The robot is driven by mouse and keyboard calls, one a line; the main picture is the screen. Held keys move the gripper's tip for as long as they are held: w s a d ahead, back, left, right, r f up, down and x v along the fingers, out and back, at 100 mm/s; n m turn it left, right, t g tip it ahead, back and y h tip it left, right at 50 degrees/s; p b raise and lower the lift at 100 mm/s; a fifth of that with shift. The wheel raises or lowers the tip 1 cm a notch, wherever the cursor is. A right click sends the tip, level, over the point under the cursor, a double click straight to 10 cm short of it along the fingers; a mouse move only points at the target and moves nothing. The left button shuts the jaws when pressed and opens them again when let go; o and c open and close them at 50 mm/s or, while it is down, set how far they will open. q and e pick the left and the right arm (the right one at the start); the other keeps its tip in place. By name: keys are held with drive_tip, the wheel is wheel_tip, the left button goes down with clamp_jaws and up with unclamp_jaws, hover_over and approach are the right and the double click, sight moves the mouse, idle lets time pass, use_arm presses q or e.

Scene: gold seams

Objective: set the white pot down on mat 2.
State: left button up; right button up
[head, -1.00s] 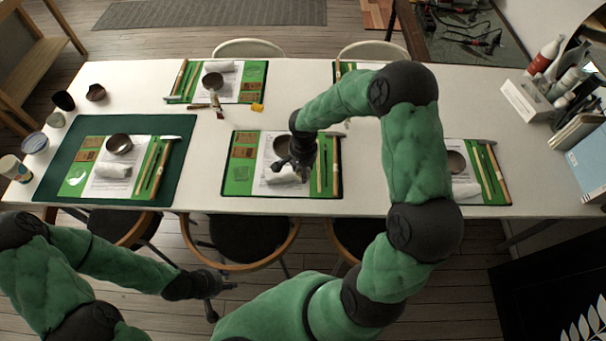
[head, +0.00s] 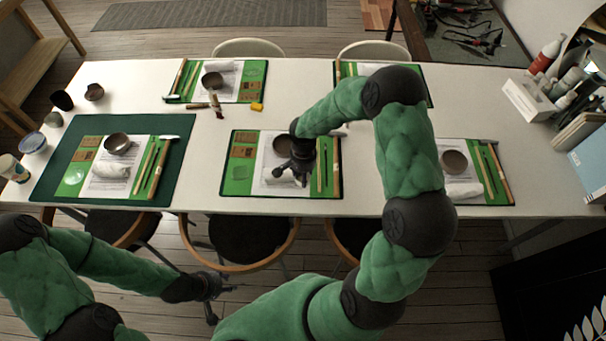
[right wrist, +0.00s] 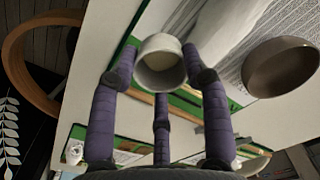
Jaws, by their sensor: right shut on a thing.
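In the right wrist view the white pot (right wrist: 160,62) sits between the fingertips of my right gripper (right wrist: 160,78), which is shut on it. In the head view my right gripper (head: 301,170) is over the front part of the middle front mat (head: 237,188). The gripper hides the pot there, and I cannot tell whether the pot touches the mat. No mat number is readable, so I cannot tell which is mat 2. My left gripper (head: 218,287) is empty below the table's front edge, its fingers spread.
The middle mat carries a dark bowl (head: 283,145), sheets and sticks close to my right gripper. Another bowl (head: 454,161) is on the right mat. A large dark green mat (head: 58,176) lies at left. Bare white table (head: 208,150) lies left of the middle mat.

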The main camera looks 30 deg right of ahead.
drive_tip(key=shift+f+b, duration=0.3)
drive_tip(key=shift+f, duration=0.05)
drive_tip(key=o, duration=0.8)
drive_tip(key=shift+r, duration=0.1)
